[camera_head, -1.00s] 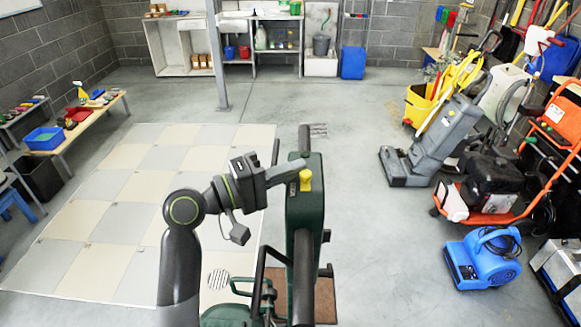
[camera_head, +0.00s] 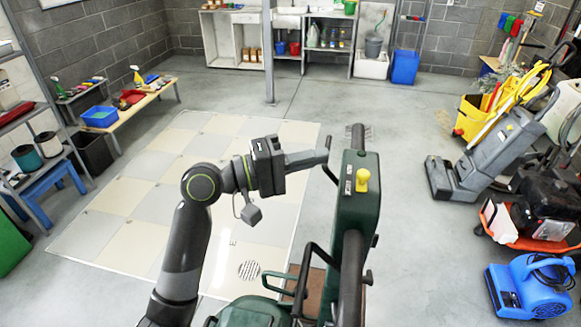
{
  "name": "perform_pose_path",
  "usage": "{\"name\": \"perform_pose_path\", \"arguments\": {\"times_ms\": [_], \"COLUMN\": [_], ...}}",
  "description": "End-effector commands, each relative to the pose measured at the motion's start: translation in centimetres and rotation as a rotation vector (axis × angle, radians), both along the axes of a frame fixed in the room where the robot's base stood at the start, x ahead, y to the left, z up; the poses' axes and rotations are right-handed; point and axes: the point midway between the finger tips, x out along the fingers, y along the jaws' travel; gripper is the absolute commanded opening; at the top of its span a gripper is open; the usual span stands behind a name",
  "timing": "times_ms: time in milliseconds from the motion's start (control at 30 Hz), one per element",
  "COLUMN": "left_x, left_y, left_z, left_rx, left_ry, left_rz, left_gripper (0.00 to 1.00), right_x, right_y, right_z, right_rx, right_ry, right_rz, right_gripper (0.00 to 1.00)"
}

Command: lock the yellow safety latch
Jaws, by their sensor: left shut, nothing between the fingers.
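The yellow safety latch (camera_head: 362,180) is a small upright knob on top of the dark green housing (camera_head: 358,215) of a floor machine. Light labels lie beside the latch on the housing. My left gripper (camera_head: 325,150) comes in from the left, with its fingers pointing right. They are shut and hold nothing. The fingertips are to the left of the housing, apart from the latch and a little higher in the picture. My right gripper is out of view.
Black handle bars (camera_head: 351,280) run down from the housing. The tiled mat (camera_head: 130,230) lies left of the machine. A blue blower (camera_head: 530,285) and a grey floor scrubber (camera_head: 475,160) stand at the right. Open concrete floor lies behind the machine.

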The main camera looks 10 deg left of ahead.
Motion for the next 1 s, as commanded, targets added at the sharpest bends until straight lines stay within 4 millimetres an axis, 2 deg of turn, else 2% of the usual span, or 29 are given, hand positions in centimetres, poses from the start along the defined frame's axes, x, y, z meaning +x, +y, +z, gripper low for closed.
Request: {"name": "perform_pose_path", "arguments": {"times_ms": [100,300,833,933,1000], "left_x": [-0.8,-1.6,-1.8,-0.6,1.1], "left_y": [1.5,3.0,3.6,4.1,5.1], "left_z": [-0.4,-0.4,-0.4,-1.8,-4.2], "left_rx": [0.006,0.003,0.000,0.007,0.022], "left_ry": [-0.002,-0.001,0.003,0.022,0.049], "left_rz": [0.000,0.001,0.002,0.042,0.103], "left_gripper": [0.00,0.00,0.00,0.00,0.00], "right_x": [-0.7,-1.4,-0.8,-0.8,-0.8], "right_y": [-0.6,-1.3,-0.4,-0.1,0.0], "right_z": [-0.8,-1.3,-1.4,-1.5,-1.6], "right_rx": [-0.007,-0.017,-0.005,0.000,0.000], "right_ry": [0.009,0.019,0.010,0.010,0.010], "right_rz": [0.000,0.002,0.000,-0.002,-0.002], "right_gripper": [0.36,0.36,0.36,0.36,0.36]}}
